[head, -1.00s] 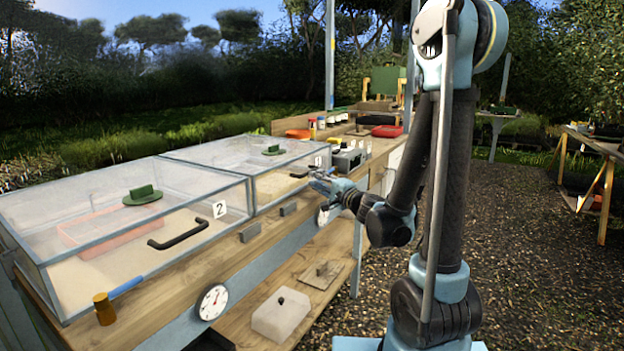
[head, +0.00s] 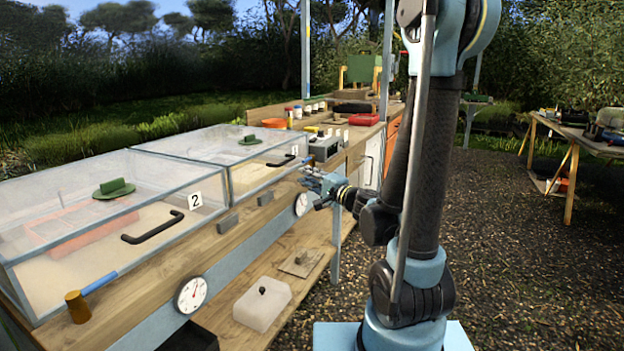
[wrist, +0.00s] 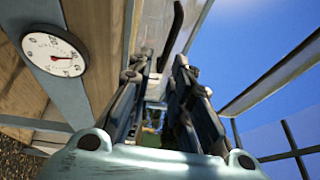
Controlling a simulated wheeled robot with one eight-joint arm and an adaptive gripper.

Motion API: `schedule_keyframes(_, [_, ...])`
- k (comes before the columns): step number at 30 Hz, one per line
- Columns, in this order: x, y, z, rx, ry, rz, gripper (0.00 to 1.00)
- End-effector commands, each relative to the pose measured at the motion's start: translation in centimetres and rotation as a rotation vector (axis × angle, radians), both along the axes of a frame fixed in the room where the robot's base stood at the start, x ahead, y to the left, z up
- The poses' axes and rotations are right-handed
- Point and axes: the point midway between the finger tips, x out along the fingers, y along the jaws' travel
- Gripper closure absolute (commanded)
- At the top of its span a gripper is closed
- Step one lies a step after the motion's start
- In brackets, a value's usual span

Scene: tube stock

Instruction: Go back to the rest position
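My gripper (head: 314,188) is in front of the frame's front wall, near the far glass box (head: 250,160), with nothing visible in its grasp. In the wrist view my gripper (wrist: 158,78) shows two dark fingers spread apart with a gap between them. A black bar handle and a pale rail show beyond the fingers there. My arm stands upright at the right, with the forearm folded down and the wrist pointing left.
The near glass box (head: 197,225) has a black handle (head: 152,229). A lidded clear block (head: 262,303) is on the lower shelf. Gravel (head: 500,240) at the right is free.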

Motion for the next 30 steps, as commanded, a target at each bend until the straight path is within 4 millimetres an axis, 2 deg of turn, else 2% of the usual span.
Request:
schedule_keyframes(8, [-2.5, 0.5, -1.4, -0.256, -0.047, 0.098, 0.81])
schedule_keyframes(16, [-5.6, -0.5, -4.7, -0.557, -0.04, 0.212, 0.81])
schedule_keyframes(23, [-8.8, -3.3, -8.1, -0.816, 0.018, 0.301, 0.81])
schedule_keyframes(30, [-12.6, -8.1, -11.5, -1.081, 0.128, 0.379, 0.81])
